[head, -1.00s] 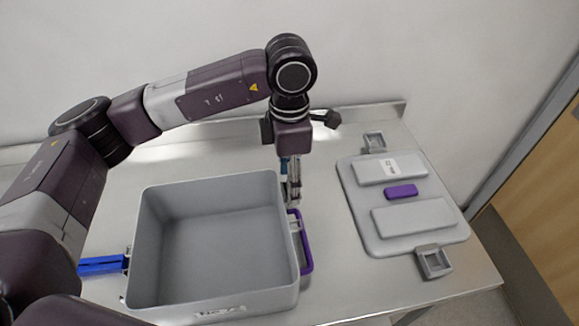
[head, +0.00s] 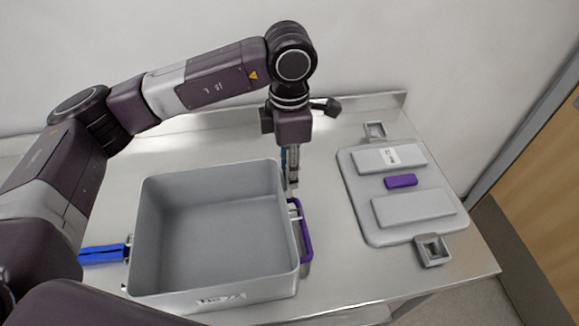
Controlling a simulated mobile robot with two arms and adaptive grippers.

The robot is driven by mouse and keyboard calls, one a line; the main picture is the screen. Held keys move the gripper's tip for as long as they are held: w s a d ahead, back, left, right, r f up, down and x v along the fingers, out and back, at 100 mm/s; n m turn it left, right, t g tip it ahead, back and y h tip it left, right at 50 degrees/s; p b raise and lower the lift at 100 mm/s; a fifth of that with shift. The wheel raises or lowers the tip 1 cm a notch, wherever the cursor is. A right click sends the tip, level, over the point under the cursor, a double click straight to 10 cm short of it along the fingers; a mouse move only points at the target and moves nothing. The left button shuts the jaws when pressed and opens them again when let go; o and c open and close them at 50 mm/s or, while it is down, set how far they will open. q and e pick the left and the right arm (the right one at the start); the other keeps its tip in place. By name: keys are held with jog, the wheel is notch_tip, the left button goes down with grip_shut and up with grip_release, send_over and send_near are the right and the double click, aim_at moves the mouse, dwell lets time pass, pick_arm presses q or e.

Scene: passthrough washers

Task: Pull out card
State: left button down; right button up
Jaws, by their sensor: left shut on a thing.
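My left gripper (head: 292,184) points down just outside the right wall of the grey bin (head: 146,240), near its far right corner. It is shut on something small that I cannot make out. Just below its fingertips are a small pale piece (head: 295,212) and a purple loop handle (head: 306,235) along that wall. I cannot tell whether the pale piece is the card. A white label with dark marks (head: 222,298) is on the bin's front wall. My right gripper is not in view.
The bin is open and looks empty. A blue bar (head: 103,254) sticks out on its left. A grey lid (head: 380,233) with two raised pads and a purple block (head: 400,181) lies at right. The steel table (head: 345,285) is clear between bin and lid.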

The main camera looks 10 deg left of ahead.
pick_arm(q)
jog(key=shift+r, duration=0.15)
jog(key=shift+r+p, duration=0.4)
jog(key=shift+r, duration=0.4)
jog(key=shift+r+p, duration=1)
jog(key=shift+r, duration=1.8)
